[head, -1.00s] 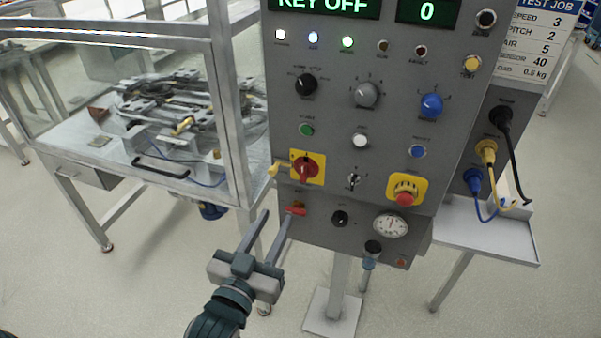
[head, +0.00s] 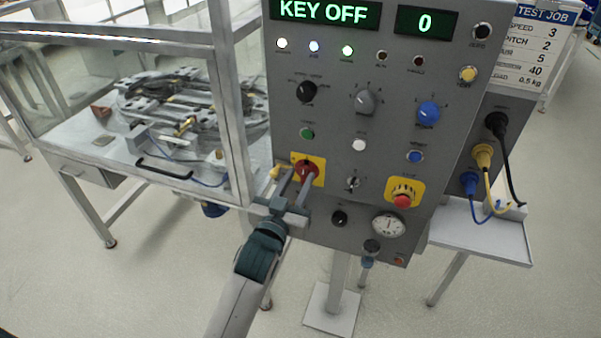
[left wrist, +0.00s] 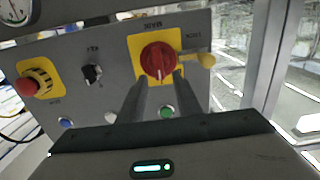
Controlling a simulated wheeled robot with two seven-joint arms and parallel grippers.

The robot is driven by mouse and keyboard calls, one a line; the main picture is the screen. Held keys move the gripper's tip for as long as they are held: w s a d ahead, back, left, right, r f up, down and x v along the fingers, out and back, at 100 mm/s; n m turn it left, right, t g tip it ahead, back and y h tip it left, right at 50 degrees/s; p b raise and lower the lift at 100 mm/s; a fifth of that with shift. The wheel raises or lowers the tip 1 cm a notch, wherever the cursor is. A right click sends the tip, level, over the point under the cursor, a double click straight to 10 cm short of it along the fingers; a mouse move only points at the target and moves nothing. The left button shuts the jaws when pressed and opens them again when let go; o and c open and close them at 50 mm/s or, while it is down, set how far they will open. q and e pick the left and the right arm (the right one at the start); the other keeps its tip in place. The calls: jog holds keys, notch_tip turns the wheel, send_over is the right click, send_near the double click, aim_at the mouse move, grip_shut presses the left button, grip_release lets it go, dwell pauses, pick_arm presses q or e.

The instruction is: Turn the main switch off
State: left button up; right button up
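The main switch (head: 308,164) is a round red knob on a yellow plate, at the lower left of the grey panel. It also shows in the left wrist view (left wrist: 156,58), upside down, with a pale mark pointing towards the bottom of that picture. My left gripper (head: 301,175) is at the knob from below. Its two fingers are apart and empty, with the tips at the knob's near edge in the left wrist view (left wrist: 159,78). I cannot tell whether they touch it. My right gripper is not in view.
A yellow lock tab (head: 276,172) sticks out left of the switch plate. A red emergency button (head: 402,201) and a gauge (head: 388,225) are to the right. The display (head: 324,12) reads KEY OFF. A framed machine enclosure (head: 232,120) stands close on the left.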

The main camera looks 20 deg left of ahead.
pick_arm(q)
jog(key=shift+w, duration=0.85)
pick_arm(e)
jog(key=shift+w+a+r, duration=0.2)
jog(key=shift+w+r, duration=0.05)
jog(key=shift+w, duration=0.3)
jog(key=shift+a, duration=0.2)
pick_arm(q)
grip_shut()
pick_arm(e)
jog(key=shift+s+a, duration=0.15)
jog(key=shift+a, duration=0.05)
